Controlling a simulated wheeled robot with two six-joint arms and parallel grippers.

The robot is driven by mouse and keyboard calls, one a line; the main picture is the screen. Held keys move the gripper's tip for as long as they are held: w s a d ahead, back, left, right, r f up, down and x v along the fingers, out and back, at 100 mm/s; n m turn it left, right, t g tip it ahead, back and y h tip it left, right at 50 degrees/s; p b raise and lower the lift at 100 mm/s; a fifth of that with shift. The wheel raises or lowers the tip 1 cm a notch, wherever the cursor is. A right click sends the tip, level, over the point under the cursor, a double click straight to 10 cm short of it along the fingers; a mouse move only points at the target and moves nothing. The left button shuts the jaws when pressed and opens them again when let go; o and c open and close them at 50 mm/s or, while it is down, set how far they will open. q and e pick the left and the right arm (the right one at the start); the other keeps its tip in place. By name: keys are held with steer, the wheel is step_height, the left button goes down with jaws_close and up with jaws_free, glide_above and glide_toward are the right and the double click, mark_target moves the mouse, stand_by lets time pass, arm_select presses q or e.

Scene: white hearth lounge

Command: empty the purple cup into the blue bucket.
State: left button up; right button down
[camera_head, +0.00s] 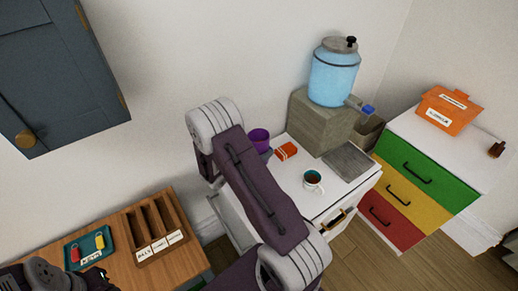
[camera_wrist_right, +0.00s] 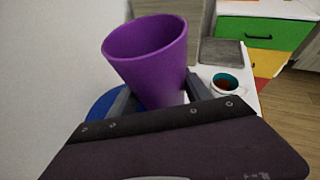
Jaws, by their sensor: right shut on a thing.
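The purple cup (camera_wrist_right: 150,62) is between the two fingers of my right gripper (camera_wrist_right: 160,95), which is shut on it. In the wrist view its mouth faces up and leans left; its contents do not show. In the head view the cup (camera_head: 259,138) shows just past my right arm, which hides the gripper there. A blue round thing, likely the blue bucket (camera_wrist_right: 101,106), shows below and left of the cup, mostly hidden by the cup and gripper. Part of my left arm shows at the lower left; its jaws are not clear.
A white cabinet top holds an orange-red box (camera_head: 286,151), a mug with dark contents (camera_head: 313,182) and a grey slab (camera_head: 349,161). A blue drink dispenser (camera_head: 333,78) stands behind on a block. A wooden table (camera_head: 185,262) with trays is at lower left.

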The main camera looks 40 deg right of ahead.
steer(key=shift+s+a+r+p, duration=0.1)
steer(key=shift+s+r+p, duration=0.05)
steer(key=shift+r+p, duration=0.15)
steer(key=shift+s+f+n+p, duration=0.15)
steer(key=shift+n+p, duration=0.15)
steer(key=shift+p, duration=0.15)
steer(key=shift+s+n+g+p, duration=0.3)
steer(key=shift+g+p, duration=0.1)
steer(key=shift+p, duration=0.2)
steer(key=shift+s+d+n+g+p, duration=0.25)
steer(key=shift+s+n+g+p, duration=0.4)
steer(key=shift+n+p, duration=0.4)
steer(key=shift+s+f+n+g+h+b, duration=0.2)
steer(key=shift+f+g, duration=0.1)
steer(key=shift+f, duration=0.15)
steer(key=shift+s+f+n+g+h+b, duration=0.15)
steer(key=shift+f+g+b, duration=0.1)
steer(key=shift+f, duration=0.2)
steer(key=n, duration=0.1)
steer(key=n+g, duration=0.1)
steer(key=n+g+h, duration=0.1)
steer(key=shift+s+d+r+n, duration=0.25)
steer(key=shift+s+d+n, duration=0.05)
steer(key=shift+n, duration=0.1)
steer(key=shift+g, duration=0.3)
